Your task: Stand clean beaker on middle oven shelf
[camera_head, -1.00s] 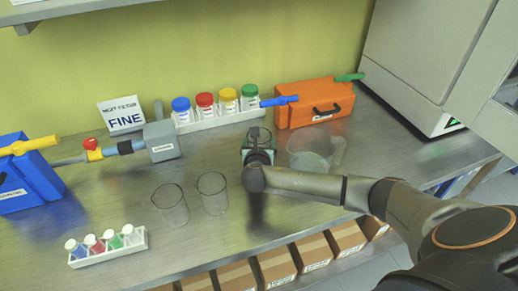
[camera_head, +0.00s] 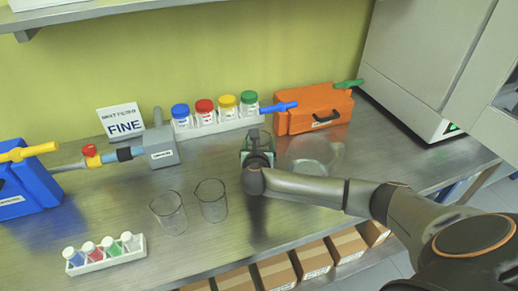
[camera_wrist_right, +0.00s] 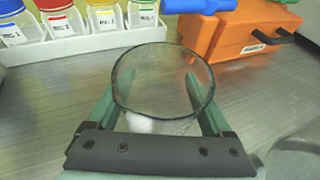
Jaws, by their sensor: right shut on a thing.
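A clear glass beaker (camera_wrist_right: 165,85) is between the green fingers of my right gripper (camera_wrist_right: 160,100), which is shut on it. A whitish patch shows low in its glass. In the head view my right gripper (camera_head: 257,150) is over the bench, in front of the capped jars, and hides most of the held beaker. I cannot tell whether it touches the bench. Two clear, empty-looking beakers, one (camera_head: 168,212) to the left and one (camera_head: 211,202) nearer, stand on the bench. My left gripper is not in view. No oven shelf is visible.
Behind stand a white rack (camera_head: 218,126) of capped jars and an orange case (camera_head: 314,110). A larger glass vessel (camera_head: 314,155) is just right of my gripper. A small vial rack (camera_head: 106,256) is at front left. A grey cabinet (camera_head: 425,60) is at right.

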